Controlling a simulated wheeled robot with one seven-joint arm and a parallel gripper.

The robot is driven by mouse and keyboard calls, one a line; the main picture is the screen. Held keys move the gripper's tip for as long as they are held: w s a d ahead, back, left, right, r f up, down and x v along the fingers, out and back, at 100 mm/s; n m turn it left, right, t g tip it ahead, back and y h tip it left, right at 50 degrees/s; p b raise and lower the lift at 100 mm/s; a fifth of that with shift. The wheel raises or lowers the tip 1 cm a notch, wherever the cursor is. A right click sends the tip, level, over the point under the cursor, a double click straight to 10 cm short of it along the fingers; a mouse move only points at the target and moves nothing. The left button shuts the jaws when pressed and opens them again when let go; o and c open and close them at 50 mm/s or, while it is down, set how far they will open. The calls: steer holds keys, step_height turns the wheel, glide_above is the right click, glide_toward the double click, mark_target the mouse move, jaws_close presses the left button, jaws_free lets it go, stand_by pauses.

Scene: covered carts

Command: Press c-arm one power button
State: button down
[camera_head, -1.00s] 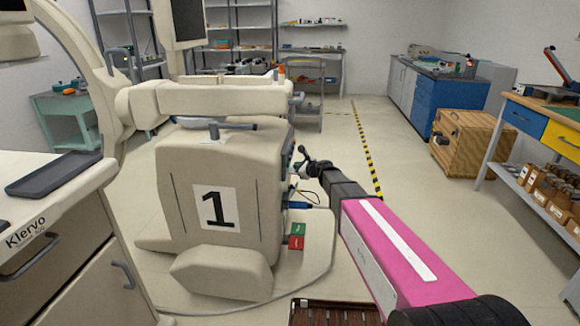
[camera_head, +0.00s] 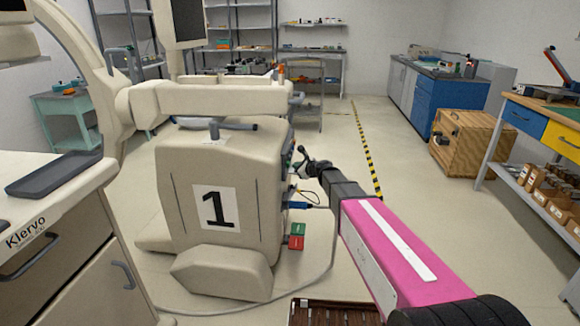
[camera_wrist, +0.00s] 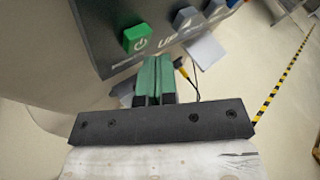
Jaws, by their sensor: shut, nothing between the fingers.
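The c-arm marked with a black 1 (camera_head: 217,209) stands left of centre in the head view, a cream machine with a control side on its right. In the wrist view its dark panel (camera_wrist: 95,35) carries a green power button (camera_wrist: 137,38) with a white power symbol. Grey-blue buttons (camera_wrist: 187,18) sit to its right. My gripper (camera_wrist: 157,62) is shut and empty, its green fingertips just below the power button. I cannot tell whether they touch the panel. In the head view my gripper (camera_head: 303,165) is at the c-arm's right side, and the button is hidden there.
Cables and a yellow-tipped plug (camera_wrist: 183,73) hang beside the panel. Green and red pedals (camera_head: 297,236) sit low at the c-arm's right. A cream cart (camera_head: 75,240) stands at the left front. A wooden crate (camera_head: 475,143) stands at the right.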

steer(key=shift+a, duration=0.55)
stand_by(0.5)
steer(key=shift+d, duration=0.65)
steer(key=shift+d, duration=0.1)
steer(key=shift+s+d, duration=0.1)
steer(key=shift+d, duration=2.8)
